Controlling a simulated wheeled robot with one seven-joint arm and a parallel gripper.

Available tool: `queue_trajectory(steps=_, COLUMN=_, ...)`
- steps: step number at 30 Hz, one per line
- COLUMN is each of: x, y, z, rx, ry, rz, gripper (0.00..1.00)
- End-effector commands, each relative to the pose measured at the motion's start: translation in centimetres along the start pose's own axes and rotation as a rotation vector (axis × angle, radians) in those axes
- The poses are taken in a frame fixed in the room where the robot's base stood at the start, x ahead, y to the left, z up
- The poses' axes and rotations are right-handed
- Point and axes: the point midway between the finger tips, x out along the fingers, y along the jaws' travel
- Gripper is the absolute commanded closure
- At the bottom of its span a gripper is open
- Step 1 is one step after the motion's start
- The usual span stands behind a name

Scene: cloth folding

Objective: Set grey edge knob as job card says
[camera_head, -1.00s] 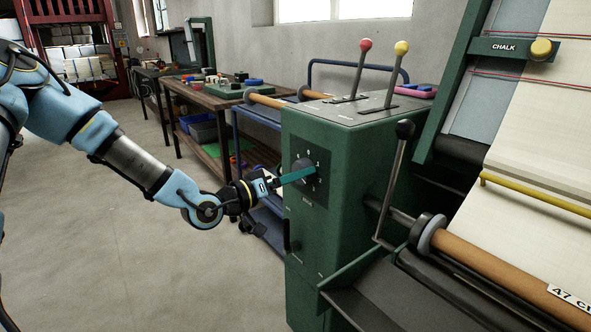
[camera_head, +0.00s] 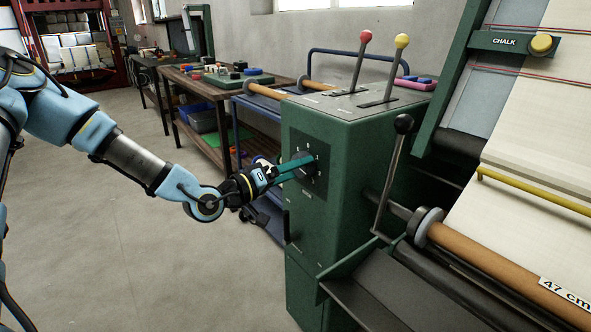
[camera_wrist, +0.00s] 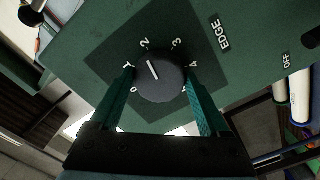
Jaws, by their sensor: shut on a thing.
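The edge knob (camera_wrist: 163,84) is a round dark grey dial with a white pointer line, on a dark square plate marked EDGE. In the wrist view the pointer points up-left, at about the 2 of the printed scale. In the head view the knob (camera_head: 304,172) is on the green cabinet's front, partly hidden by my fingers. My gripper (camera_wrist: 160,74) has its two teal fingers on opposite sides of the knob, shut on it. My gripper also shows in the head view (camera_head: 303,166). No job card can be made out.
The green cabinet (camera_head: 330,225) carries a red-topped lever (camera_head: 365,37) and a yellow-topped lever (camera_head: 401,42) on top. A black-knobbed lever (camera_head: 403,124) stands to the right, near the cloth roller (camera_head: 480,258). A workbench (camera_head: 200,95) stands behind. The floor at left is clear.

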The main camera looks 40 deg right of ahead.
Motion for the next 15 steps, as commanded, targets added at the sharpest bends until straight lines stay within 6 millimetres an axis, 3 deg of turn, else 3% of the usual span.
queue_trajectory(steps=1, x=-0.01, y=-0.04, z=-0.04, rx=0.0, ry=0.001, rz=-0.001, gripper=0.18)
queue_trajectory(steps=6, x=-0.01, y=-0.03, z=-0.04, rx=0.001, ry=0.001, rz=-0.001, gripper=0.0)
queue_trajectory(steps=15, x=-0.36, y=-0.06, z=-0.02, rx=0.001, ry=0.001, rz=-0.001, gripper=0.0)
